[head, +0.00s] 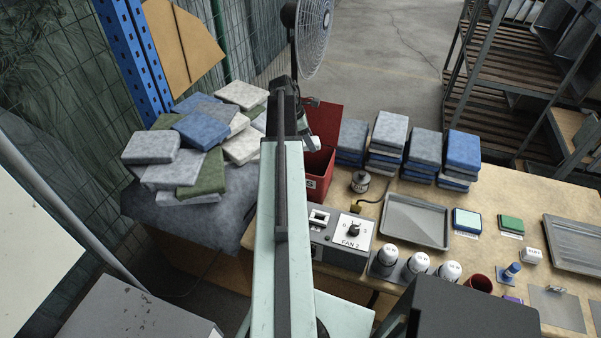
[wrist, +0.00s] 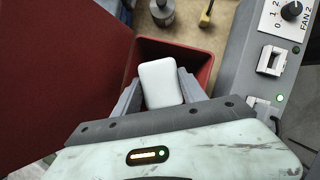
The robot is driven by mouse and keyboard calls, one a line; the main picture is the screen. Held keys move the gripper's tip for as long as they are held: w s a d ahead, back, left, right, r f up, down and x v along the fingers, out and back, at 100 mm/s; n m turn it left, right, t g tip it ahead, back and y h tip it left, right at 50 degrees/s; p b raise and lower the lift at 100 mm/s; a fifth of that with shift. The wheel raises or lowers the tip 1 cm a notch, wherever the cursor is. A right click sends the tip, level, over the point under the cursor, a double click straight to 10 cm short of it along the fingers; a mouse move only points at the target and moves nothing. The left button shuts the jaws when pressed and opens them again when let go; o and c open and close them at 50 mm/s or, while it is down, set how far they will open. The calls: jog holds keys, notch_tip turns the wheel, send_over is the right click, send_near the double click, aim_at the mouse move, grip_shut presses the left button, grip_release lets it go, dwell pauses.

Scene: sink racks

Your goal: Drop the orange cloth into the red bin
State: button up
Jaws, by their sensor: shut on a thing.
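My gripper (wrist: 158,92) is shut on a smooth white block with rounded corners (wrist: 160,80), held between its two grey fingers. In the wrist view this block is over the opening of the red bin (wrist: 205,62). The bin also shows in the head view (head: 319,172), partly hidden behind my arm. Its red lid (wrist: 60,70) stands open at the left of the wrist view. I see no orange cloth in either view; what lies inside the bin is mostly hidden.
A grey control box marked FAN 2 (head: 345,242) is close to the bin. Folded cloths in grey, blue and green (head: 195,150) pile up at left. Several cloth stacks (head: 388,133) stand right of the bin. A fan (head: 313,35) is behind. An empty grey tray (head: 415,222) lies at right.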

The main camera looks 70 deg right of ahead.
notch_tip(320, 180, down, 6)
jog(key=b, duration=0.5)
jog(key=shift+r, duration=0.1)
jog(key=o, duration=1.4)
jog(key=p+v, duration=0.7)
jog(key=v, duration=0.1)
jog(key=shift+s, duration=0.1)
